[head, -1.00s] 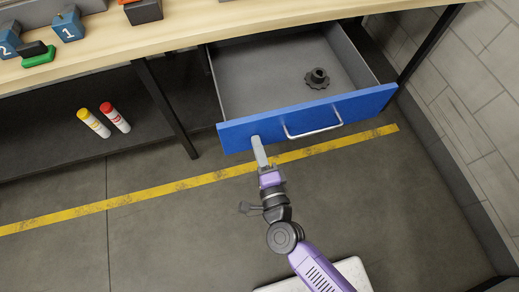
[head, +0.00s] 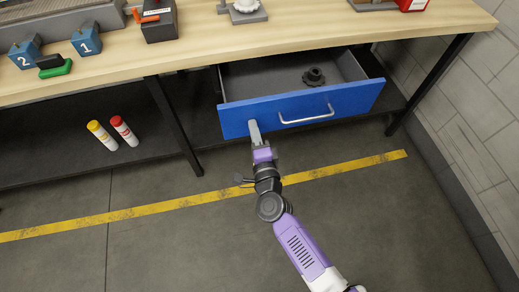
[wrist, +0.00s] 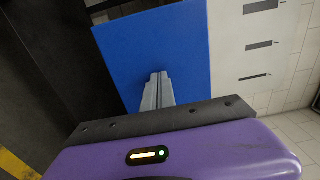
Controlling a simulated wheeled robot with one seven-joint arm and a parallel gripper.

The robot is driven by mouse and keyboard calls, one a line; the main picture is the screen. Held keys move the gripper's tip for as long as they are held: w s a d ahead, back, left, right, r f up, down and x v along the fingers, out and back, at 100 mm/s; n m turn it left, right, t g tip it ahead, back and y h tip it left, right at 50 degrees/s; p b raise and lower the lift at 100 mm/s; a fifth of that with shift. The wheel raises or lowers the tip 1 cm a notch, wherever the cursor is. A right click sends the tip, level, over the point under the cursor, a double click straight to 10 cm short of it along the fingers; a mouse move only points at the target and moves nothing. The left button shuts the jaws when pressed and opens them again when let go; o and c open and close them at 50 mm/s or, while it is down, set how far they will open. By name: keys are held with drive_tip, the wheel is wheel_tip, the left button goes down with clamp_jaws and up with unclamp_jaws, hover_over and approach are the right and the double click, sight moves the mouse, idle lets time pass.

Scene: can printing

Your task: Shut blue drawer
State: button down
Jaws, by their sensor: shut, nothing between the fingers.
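The blue drawer (head: 352,99) hangs under the workbench and is partly open, with its grey inside showing. A black knob-like part (head: 314,77) lies in it. A silver bar handle (head: 306,118) is on the front. My gripper (head: 254,127) is shut and empty, its fingertips at the left part of the drawer front, left of the handle. In the wrist view my closed fingers (wrist: 157,88) point at the blue front (wrist: 150,50) and appear to touch it; the exact contact is hard to tell.
The wooden bench top (head: 300,45) holds blue blocks numbered 2 (head: 25,55) and 1 (head: 87,42), and a green piece (head: 56,69). A black bench leg (head: 175,125) is left of my gripper.

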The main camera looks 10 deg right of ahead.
drive_tip(key=w+b, duration=0.6)
drive_tip(key=w, duration=1.1)
drive_tip(key=shift+w+f+b, duration=0.15)
drive_tip(key=shift+w+b, duration=0.2)
drive_tip(key=shift+w, duration=0.65)
drive_tip(key=shift+w+r+b, duration=0.15)
drive_tip(key=shift+r+b, duration=0.15)
drive_tip(key=shift+r, duration=0.1)
drive_tip(key=shift+d, duration=0.1)
